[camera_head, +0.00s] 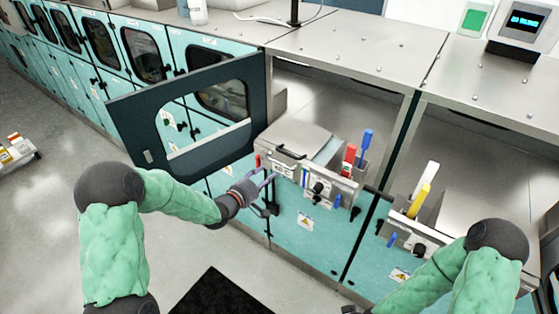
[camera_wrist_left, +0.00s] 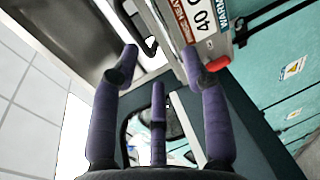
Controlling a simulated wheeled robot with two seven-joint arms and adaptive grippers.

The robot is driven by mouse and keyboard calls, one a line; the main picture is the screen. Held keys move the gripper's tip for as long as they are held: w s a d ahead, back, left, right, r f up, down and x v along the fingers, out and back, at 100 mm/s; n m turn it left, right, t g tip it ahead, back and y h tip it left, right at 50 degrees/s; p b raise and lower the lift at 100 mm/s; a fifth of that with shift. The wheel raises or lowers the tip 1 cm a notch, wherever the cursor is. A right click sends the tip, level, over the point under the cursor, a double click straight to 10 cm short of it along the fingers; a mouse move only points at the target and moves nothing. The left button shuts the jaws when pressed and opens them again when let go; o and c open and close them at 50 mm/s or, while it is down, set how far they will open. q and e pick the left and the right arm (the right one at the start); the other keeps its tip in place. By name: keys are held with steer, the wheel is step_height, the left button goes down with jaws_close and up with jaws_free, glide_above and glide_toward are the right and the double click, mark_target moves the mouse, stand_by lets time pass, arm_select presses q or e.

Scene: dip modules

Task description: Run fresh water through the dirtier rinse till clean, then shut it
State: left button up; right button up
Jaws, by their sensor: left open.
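My left gripper (camera_head: 264,190) is in front of the open bay, near the left end of a steel tank unit's front panel. Its purple fingers are spread and empty; they also show in the left wrist view (camera_wrist_left: 160,66), near a labelled panel with a red tip (camera_wrist_left: 217,64). The tank unit (camera_head: 300,140) has a black handle, a dark knob (camera_head: 318,187), and red (camera_head: 349,158) and blue (camera_head: 366,140) upright parts. A second unit to the right has white (camera_head: 428,178) and yellow (camera_head: 420,201) parts and a knob (camera_head: 419,250). Water clarity cannot be told.
A dark-framed window door (camera_head: 124,107) stands open to the left of the left gripper. Closed teal modules (camera_head: 75,75) run on to the left. A monitor (camera_head: 520,28) stands on the steel top at the back right. A black mat (camera_head: 212,295) lies on the floor.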

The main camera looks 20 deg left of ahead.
mark_target(282, 165)
arm_select(q)
steer(key=p+x, duration=0.1)
steer(key=x, duration=0.9)
jaws_close()
